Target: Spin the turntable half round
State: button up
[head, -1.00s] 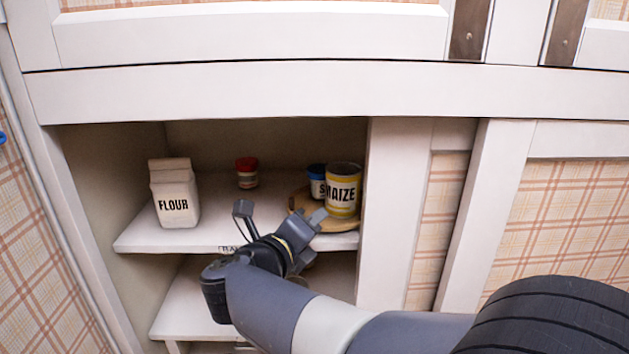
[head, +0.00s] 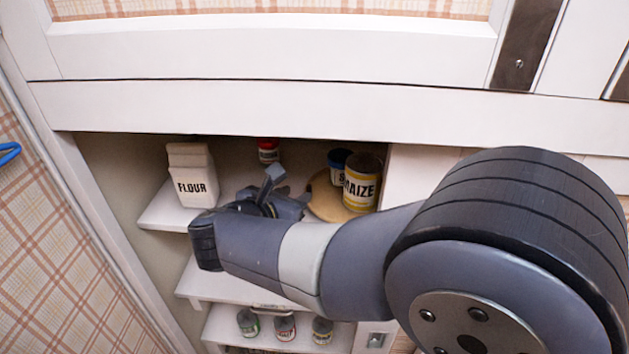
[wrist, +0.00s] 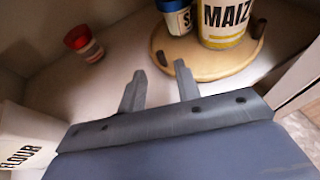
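The turntable (head: 326,203) is a round wooden disc at the right end of the upper shelf. It also shows in the wrist view (wrist: 200,66), with a small brown knob or peg on its left rim (wrist: 161,58) and another at its right edge (wrist: 259,28). A yellow-and-white maize tin (head: 361,184) and a smaller blue-lidded jar (head: 338,162) stand on it. My gripper (wrist: 157,78) is open and empty, its fingers pointing into the cupboard, just short of the turntable's left front edge. In the head view my gripper (head: 272,185) is partly hidden by my arm.
A flour carton (head: 192,178) stands at the left of the shelf. A red-lidded jar (head: 268,151) stands at the back. Several small jars (head: 285,328) sit on a lower shelf. The cupboard's right frame is close beside the turntable. The shelf between flour and turntable is bare.

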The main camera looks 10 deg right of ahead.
aim_at(308, 187)
jog(key=p+x, duration=0.1)
jog(key=x, duration=0.7)
jog(key=shift+p, duration=0.35)
grip_shut()
